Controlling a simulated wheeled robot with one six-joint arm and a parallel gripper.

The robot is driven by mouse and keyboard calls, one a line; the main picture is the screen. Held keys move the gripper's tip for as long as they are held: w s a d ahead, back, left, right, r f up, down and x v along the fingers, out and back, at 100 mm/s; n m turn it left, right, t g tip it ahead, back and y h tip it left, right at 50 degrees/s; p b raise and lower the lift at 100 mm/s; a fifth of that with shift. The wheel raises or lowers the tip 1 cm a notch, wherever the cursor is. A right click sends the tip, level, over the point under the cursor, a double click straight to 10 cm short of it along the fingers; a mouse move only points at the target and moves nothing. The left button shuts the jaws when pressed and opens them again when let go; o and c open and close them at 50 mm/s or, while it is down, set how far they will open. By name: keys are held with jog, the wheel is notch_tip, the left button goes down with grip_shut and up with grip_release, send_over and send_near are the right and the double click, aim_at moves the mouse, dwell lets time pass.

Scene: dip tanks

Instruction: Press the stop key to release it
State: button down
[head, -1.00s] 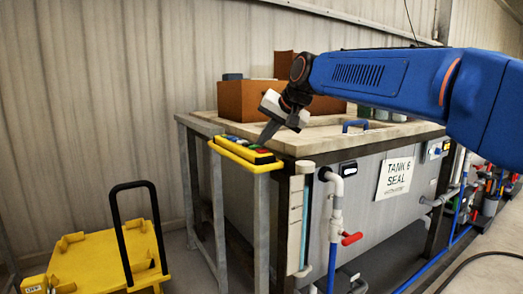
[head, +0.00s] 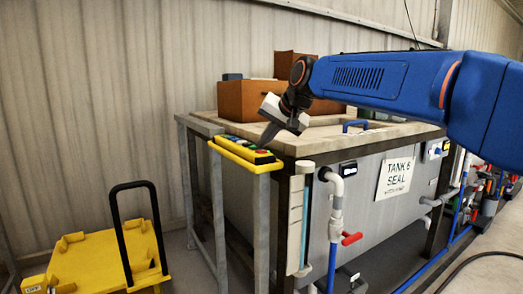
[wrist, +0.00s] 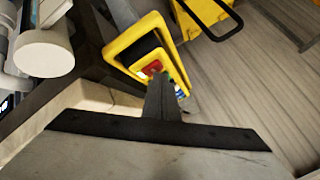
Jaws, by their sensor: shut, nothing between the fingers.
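The yellow key panel (head: 243,153) sits on a rail at the left front corner of the tank bench. Its red key (head: 263,151), which looks like the stop key, is at the near end, with green and blue keys farther along. The red key also shows in the wrist view (wrist: 152,68). My gripper (head: 264,142) is shut and empty, its fingers tilted down close to the red key. In the wrist view the fingertips (wrist: 160,78) overlap the panel beside the red key. I cannot tell whether they touch it.
The tank (head: 345,215) with its "TANK 6 SEAL" sign stands below the bench top. Brown boxes (head: 245,100) sit on the bench behind my gripper. A white pipe with a red valve handle (head: 352,239) is at the front. A yellow cart (head: 95,262) stands on the floor at left.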

aim_at(264, 151)
jog(key=shift+r, duration=0.1)
dwell(0.3)
jog(key=shift+r, duration=0.75)
notch_tip(264, 151, up, 5)
dwell(0.6)
